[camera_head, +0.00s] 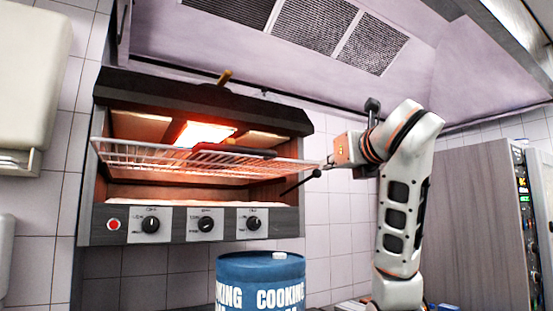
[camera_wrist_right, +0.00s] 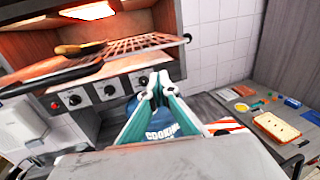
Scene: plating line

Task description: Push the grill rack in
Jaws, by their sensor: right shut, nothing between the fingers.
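The grill rack (camera_head: 150,155) is a wire shelf in the glowing grill (camera_head: 92,215). Its front stands out beyond the grill's opening, above the control knobs. In the wrist view the rack (camera_wrist_right: 130,47) lies beyond my fingers. My right gripper (camera_head: 326,163) is at the rack's right front end in the head view; I cannot tell whether it touches. In the wrist view its fingertips (camera_wrist_right: 154,84) are together with nothing between them. A dark flat object (camera_head: 235,149) lies on or over the rack. My left gripper is not in view.
A black-knobbed lever (camera_head: 316,173) sticks out at the grill's right side. A blue cooking drum (camera_head: 260,275) stands below the grill. A counter at right in the wrist view holds a tray of food (camera_wrist_right: 275,127) and small items. A cabinet (camera_head: 480,210) stands right.

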